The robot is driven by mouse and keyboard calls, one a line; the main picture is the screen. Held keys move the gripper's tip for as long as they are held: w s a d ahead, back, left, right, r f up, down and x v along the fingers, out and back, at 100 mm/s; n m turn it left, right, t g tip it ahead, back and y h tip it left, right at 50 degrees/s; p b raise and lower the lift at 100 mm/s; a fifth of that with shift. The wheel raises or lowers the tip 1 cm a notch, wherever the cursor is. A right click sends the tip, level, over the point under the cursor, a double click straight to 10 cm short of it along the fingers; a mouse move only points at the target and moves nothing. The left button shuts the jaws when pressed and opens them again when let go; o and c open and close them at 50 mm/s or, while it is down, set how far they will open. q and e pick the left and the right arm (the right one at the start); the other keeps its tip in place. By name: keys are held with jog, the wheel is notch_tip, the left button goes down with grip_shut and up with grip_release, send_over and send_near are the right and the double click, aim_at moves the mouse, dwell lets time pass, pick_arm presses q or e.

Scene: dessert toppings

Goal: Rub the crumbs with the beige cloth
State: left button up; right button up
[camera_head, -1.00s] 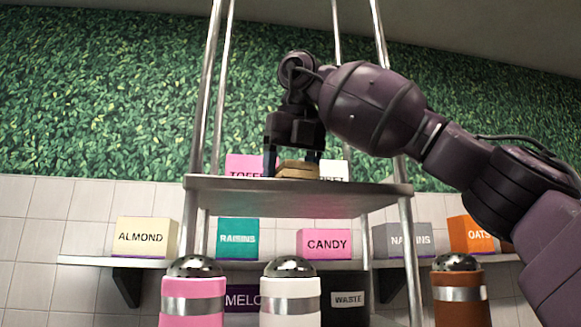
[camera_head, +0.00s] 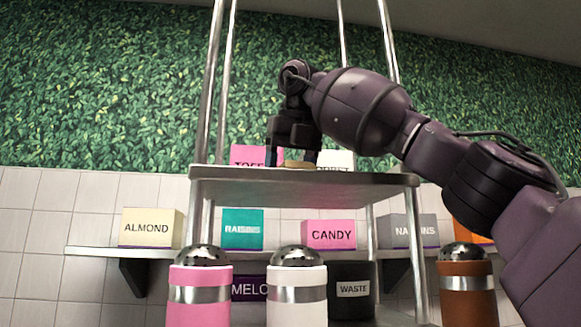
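My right gripper (camera_head: 292,158) comes in from the right and points down just above the top shelf (camera_head: 305,189) of a metal rack. Its fingers stand on either side of a flat beige thing, which looks like the folded beige cloth (camera_head: 299,164), and seem closed on it. The shelf's front edge hides the cloth's lower part, so I cannot tell whether it touches the surface. I see the shelf from below, and no crumbs show. My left gripper is out of view.
Pink TOFFEE (camera_head: 247,154) and white (camera_head: 338,159) boxes stand behind the gripper. Rack posts (camera_head: 209,85) rise around it. Below are ALMOND (camera_head: 150,229), RAISINS (camera_head: 242,229) and CANDY (camera_head: 331,234) boxes, a black WASTE bin (camera_head: 352,303), and pink (camera_head: 200,277), white (camera_head: 297,277) and brown (camera_head: 467,275) shakers.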

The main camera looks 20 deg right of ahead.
jog(key=shift+a+r, duration=0.1)
jog(key=shift+r, duration=2.95)
